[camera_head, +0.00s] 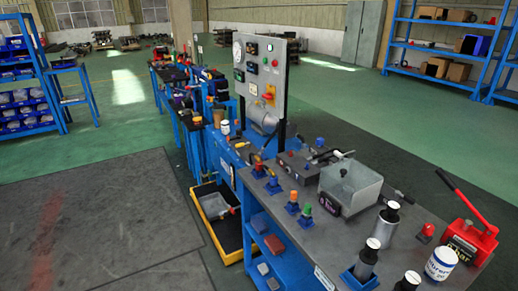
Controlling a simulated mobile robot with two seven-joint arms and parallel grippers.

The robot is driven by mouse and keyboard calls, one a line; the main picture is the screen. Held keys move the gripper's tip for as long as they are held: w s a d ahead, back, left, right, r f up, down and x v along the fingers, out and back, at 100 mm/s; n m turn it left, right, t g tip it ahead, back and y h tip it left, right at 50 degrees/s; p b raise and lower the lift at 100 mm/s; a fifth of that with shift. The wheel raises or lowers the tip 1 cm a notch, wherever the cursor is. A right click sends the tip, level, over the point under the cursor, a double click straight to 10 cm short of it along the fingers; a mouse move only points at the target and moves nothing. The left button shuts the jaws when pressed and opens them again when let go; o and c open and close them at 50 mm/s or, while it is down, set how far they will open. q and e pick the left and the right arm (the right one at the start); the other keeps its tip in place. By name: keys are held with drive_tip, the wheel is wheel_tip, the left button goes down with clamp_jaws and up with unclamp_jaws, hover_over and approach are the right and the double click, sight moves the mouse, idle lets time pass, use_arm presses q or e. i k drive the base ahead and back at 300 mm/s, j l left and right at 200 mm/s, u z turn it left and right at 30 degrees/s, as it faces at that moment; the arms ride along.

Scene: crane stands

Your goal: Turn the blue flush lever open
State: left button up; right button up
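I cannot single out the blue flush lever for certain at this size. Several small blue fittings stand along the left edge of the near grey workbench (345,240), some with orange, red or green tops, such as the one with an orange-green top (306,212). A small blue cap (320,142) shows near dark valve parts at the bench's far end. An open grey metal box (351,188) stands on the bench. Neither of my grippers is in view.
A grey control panel (262,75) stands behind the bench. A red hand pump (468,238) and a white tub (440,263) sit at the near right. A yellow-rimmed black tray (229,243) is on the floor. The dark mat (100,220) at left is clear.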

sight(263, 156)
drive_tip(key=i+j+z, duration=0.1)
drive_tip(key=z, duration=0.25)
drive_tip(key=i+j+z, duration=0.1)
drive_tip(key=z, duration=0.25)
drive_tip(key=j+z, duration=0.15)
drive_tip(key=z, duration=0.2)
drive_tip(key=i+j+z, duration=0.15)
drive_tip(key=j, duration=0.15)
drive_tip(key=j+z, duration=0.15)
drive_tip(key=i+j+z, duration=0.15)
drive_tip(key=j, duration=0.3)
drive_tip(key=i+j+z, duration=0.1)
drive_tip(key=j, duration=0.65)
drive_tip(key=i+j, duration=0.1)
drive_tip(key=j, duration=0.65)
drive_tip(key=j+z, duration=0.15)
drive_tip(key=j, duration=0.6)
